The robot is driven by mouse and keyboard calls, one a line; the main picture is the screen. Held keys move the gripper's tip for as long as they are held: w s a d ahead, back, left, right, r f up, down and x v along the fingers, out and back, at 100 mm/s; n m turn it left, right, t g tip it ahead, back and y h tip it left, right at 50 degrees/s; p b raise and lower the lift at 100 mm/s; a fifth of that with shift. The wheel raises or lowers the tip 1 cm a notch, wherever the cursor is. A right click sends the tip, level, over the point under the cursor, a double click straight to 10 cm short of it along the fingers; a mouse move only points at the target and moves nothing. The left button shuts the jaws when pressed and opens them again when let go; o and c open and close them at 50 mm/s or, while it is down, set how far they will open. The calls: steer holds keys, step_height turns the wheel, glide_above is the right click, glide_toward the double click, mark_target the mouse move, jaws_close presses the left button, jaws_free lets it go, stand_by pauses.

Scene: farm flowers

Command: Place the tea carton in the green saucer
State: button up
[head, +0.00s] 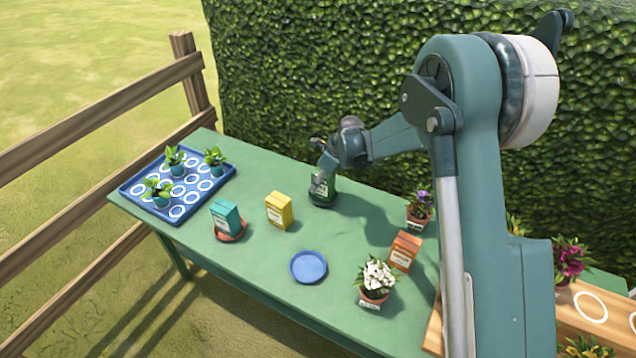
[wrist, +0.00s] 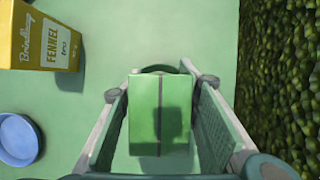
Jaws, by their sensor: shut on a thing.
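My gripper (head: 321,176) is at the back of the table, pointing down. In the wrist view its two fingers (wrist: 160,112) are shut on a green tea carton (wrist: 160,115), one on each side. In the head view the carton is mostly hidden by my gripper. A dark green round shape at the carton's base, apparently the green saucer (head: 323,202), shows there. A dark green rim also shows past the carton's far end in the wrist view (wrist: 180,67). The carton is over or in the saucer; I cannot tell whether it touches the bottom.
A yellow fennel tea carton (head: 279,211) and an empty blue saucer (head: 308,267) stand nearby. A teal carton (head: 226,217) sits in a red saucer (head: 231,237). A blue tray (head: 181,211) holds potted seedlings. An orange carton (head: 405,250) and flowerpots (head: 374,294) stand right. A hedge (head: 300,80) borders the back.

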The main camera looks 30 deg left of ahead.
steer(key=shift+f, duration=0.15)
steer(key=o, duration=0.9)
steer(key=shift+r, duration=0.35)
steer(key=p+v, duration=0.2)
steer(key=v, duration=0.9)
steer(key=shift+d+r, duration=0.2)
steer(key=shift+r, duration=0.1)
steer(key=shift+d+r, duration=0.1)
